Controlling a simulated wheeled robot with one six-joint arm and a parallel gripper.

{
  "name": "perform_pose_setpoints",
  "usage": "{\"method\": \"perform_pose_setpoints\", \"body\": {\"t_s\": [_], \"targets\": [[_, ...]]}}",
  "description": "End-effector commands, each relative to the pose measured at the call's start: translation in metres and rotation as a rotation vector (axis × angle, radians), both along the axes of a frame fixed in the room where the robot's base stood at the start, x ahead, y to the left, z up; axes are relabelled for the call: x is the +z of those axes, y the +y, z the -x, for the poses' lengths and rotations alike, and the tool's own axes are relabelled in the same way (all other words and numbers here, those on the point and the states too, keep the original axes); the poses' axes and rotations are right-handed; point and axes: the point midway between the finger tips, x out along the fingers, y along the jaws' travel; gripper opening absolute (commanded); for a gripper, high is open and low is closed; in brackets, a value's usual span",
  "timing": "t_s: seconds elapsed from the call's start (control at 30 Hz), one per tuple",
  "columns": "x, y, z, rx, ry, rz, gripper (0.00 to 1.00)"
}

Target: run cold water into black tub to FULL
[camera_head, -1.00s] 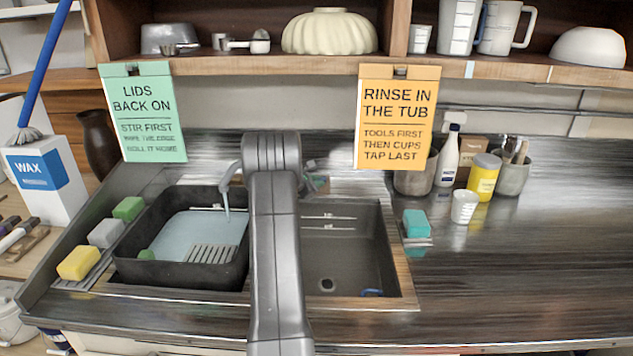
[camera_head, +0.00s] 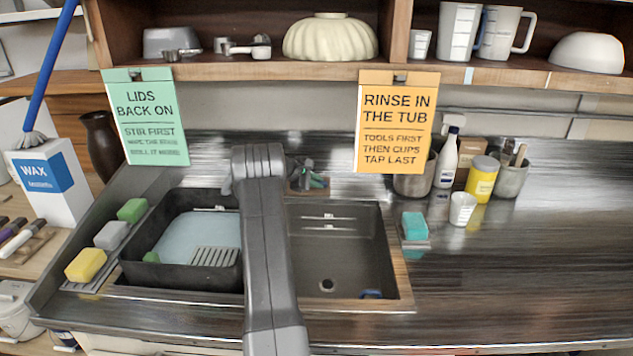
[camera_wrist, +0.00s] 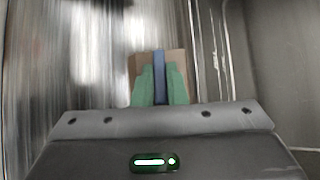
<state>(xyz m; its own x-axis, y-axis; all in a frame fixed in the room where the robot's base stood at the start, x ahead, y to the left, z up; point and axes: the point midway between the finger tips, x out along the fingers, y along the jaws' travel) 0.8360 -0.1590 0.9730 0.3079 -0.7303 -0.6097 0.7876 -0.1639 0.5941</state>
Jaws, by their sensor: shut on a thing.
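The black tub (camera_head: 180,274) stands in the left basin and holds pale blue water (camera_head: 190,236). A small mark shows on its back wall, too small to read. The spout (camera_head: 227,185) is mostly hidden behind my arm, and I see no stream; I cannot tell whether water runs. My gripper (camera_wrist: 160,78), with green fingers, is shut on a blue lever (camera_wrist: 159,60) over a brown plate (camera_wrist: 139,66). In the head view the green fingers (camera_head: 316,180) show behind the basins, right of my arm.
The right basin (camera_head: 340,255) looks empty but for a small blue thing (camera_head: 371,294). Yellow, grey and green sponges (camera_head: 85,265) line the left edge. A teal sponge (camera_head: 414,225) lies right of the basins. A white cup (camera_head: 462,208) and bottles stand behind it. The right counter is clear.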

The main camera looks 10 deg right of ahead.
Motion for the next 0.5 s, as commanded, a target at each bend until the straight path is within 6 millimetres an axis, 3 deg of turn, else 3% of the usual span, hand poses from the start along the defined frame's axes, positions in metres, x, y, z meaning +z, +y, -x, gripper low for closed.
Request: {"method": "perform_pose_setpoints", "body": {"t_s": [0.43,0.47,0.5], "targets": [[-0.0002,-0.0004,0.0004,-0.011,-0.001,-0.007,0.00],[-0.0003,-0.0005,0.0005,-0.011,-0.001,-0.007,0.16],[-0.0003,-0.0005,0.0005,-0.011,-0.001,-0.007,0.24]]}}
